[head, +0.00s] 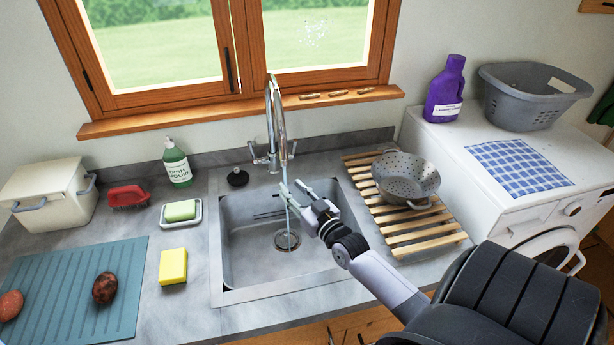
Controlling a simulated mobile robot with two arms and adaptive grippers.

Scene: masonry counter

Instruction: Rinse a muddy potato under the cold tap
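A dark, mud-patched potato (105,288) lies on the blue-grey ribbed mat (75,262) at the left. A second, redder potato (10,305) lies at the mat's left edge. The chrome tap (276,115) stands behind the sink (240,245), with a lever on each side of its base. A thin pale stream runs from its spout towards the drain (287,241). My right gripper (292,188) is over the sink just below the spout, fingers apart and nothing seen between them but the stream. I cannot tell whether it touches the tap. My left gripper is out of view.
A colander (406,178) sits on a wooden rack (415,225) to the right.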

